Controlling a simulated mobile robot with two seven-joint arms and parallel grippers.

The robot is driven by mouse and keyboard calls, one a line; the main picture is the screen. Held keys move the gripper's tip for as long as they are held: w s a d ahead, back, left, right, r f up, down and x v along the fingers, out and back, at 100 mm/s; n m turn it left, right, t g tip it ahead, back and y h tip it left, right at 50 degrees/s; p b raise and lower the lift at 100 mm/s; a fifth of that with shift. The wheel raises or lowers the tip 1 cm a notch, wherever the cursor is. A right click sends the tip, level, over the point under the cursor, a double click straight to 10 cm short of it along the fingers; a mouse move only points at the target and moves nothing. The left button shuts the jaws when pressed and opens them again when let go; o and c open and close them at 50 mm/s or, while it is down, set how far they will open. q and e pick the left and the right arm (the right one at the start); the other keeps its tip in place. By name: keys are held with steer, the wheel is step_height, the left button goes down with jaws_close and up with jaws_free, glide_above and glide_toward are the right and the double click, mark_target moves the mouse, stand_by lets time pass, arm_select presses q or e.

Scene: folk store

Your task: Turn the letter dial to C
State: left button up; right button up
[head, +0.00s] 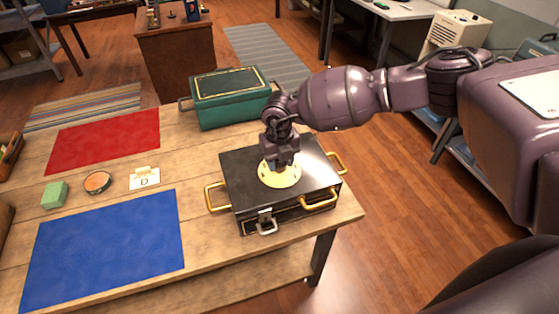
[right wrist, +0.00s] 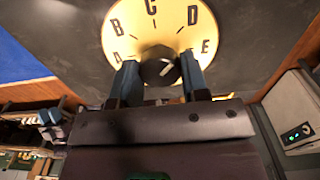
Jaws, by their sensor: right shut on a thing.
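The letter dial is a round cream plate (head: 280,173) on the lid of a black box (head: 240,165) with gold handles. In the right wrist view the dial plate (right wrist: 120,40) shows the letters A, B, C, D and E, with C near the top middle. Its dark round knob (right wrist: 158,66) carries a short pale mark; I cannot tell which letter it points at. My right gripper (head: 281,160) reaches down over the dial. In the right wrist view its two fingers (right wrist: 160,78) are shut on the knob from both sides. My left gripper is out of view.
The black box stands near the right edge of a wooden table (head: 200,150). A green box (head: 228,98) stands behind it. To the left lie a card marked D (head: 144,180), a round piece (head: 97,182), a green block (head: 54,195), and red (head: 105,140) and blue (head: 105,245) mats.

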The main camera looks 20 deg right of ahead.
steer(key=shift+f+n+b, duration=0.1)
steer(key=shift+n+b, duration=0.65)
steer(key=shift+n, duration=0.05)
steer(key=n+b, duration=0.2)
steer(key=n, duration=0.2)
steer(key=shift+n+b, duration=0.8)
steer(key=shift+n, duration=0.6)
steer(key=o, duration=0.9)
